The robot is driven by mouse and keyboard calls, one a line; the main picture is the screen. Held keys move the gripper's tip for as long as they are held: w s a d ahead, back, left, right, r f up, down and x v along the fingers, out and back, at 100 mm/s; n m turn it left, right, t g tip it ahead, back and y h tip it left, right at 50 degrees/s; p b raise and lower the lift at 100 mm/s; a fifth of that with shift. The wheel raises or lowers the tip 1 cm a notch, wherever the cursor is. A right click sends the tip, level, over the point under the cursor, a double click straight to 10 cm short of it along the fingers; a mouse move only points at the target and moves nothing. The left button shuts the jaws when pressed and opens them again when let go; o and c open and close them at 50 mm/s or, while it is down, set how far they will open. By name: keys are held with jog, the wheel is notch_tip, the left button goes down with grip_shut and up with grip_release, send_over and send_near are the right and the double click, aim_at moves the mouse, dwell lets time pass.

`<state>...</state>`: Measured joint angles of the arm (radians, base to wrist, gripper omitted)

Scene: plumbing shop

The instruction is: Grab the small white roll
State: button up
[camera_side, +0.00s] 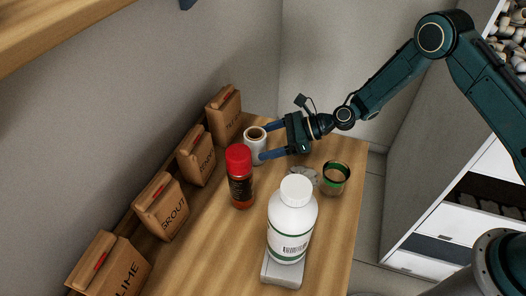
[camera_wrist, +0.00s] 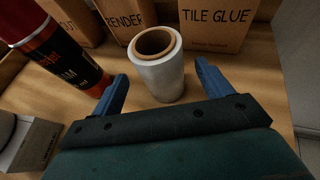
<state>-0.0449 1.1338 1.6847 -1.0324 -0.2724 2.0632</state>
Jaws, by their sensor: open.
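The small white roll (camera_side: 255,148) stands upright on the wooden bench, with a brown cardboard core showing at its top. In the wrist view the roll (camera_wrist: 160,76) stands ahead of my gripper, between the lines of its two fingers. My gripper (camera_side: 266,142) is open, with blue fingers spread to either side of the roll in the side view. In the wrist view my gripper (camera_wrist: 162,84) shows one finger left and one right of the roll, with a gap on each side.
A red-capped can (camera_side: 240,178) stands close to the roll's near side. A white bottle (camera_side: 291,222) stands on a pale box (camera_side: 282,270). A green-rimmed jar (camera_side: 335,179) is at the right edge. Several paper bags, including tile glue (camera_wrist: 218,24), line the wall.

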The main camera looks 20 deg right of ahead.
aim_at(254, 144)
jog(key=shift+x, duration=2.15)
jog(key=c, duration=1.1)
jog(key=shift+c, duration=0.2)
jog(key=shift+r, duration=0.2)
notch_tip(254, 144, up, 20)
jog(key=shift+f, duration=0.1)
